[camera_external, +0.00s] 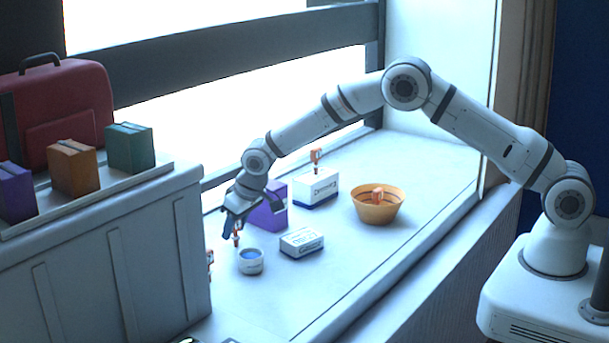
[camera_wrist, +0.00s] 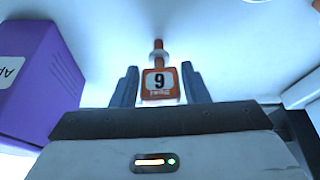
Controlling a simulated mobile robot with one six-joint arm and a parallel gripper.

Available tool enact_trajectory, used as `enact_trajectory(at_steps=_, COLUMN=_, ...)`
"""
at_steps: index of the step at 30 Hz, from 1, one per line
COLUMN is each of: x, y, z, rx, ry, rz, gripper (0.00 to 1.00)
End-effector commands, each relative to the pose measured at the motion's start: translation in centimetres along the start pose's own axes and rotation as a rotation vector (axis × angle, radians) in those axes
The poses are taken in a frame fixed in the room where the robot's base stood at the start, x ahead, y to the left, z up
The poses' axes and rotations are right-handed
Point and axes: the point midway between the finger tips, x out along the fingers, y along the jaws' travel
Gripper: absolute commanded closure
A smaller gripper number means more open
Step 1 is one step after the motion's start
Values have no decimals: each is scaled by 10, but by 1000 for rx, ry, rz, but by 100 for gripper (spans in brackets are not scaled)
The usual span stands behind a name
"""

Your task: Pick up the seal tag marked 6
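An orange seal tag (camera_wrist: 159,84) with a white number patch is in the wrist view, its stem pointing away from me. Its single digit is a 6 or a 9; its small lettering looks upside down, and I cannot tell which digit for sure. My gripper (camera_wrist: 160,88) has one finger on each side of the tag's head, with what look like thin gaps. In the external view my gripper (camera_external: 236,226) points down over this tag (camera_external: 236,238), beside the small white tub. Other orange tags show on a white box (camera_external: 316,156), in a basket (camera_external: 377,194) and by the cabinet (camera_external: 210,258).
A purple box (camera_external: 266,216) stands close behind my gripper. The white tub (camera_external: 251,262) with blue inside is just in front. A small white box (camera_external: 301,242) lies to the right, with the tan basket (camera_external: 377,212) beyond. The sill's front right is clear.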

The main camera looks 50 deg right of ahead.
Motion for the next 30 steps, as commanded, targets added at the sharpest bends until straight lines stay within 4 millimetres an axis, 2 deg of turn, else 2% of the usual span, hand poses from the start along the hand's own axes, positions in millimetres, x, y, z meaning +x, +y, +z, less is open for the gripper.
enact_trajectory(at_steps=2, x=0, y=0, z=0, rx=0, ry=0, rz=0, gripper=66)
enact_trajectory(at_steps=10, x=0, y=0, z=0, rx=0, ry=0, rz=0, gripper=88)
enact_trajectory(at_steps=19, x=-4, y=0, z=-2, rx=0, ry=2, rz=0, gripper=89)
enact_trajectory(at_steps=23, x=-20, y=0, z=-9, rx=1, ry=5, rz=-1, gripper=89)
enact_trajectory(at_steps=30, x=-65, y=0, z=-28, rx=0, ry=5, rz=-1, gripper=89)
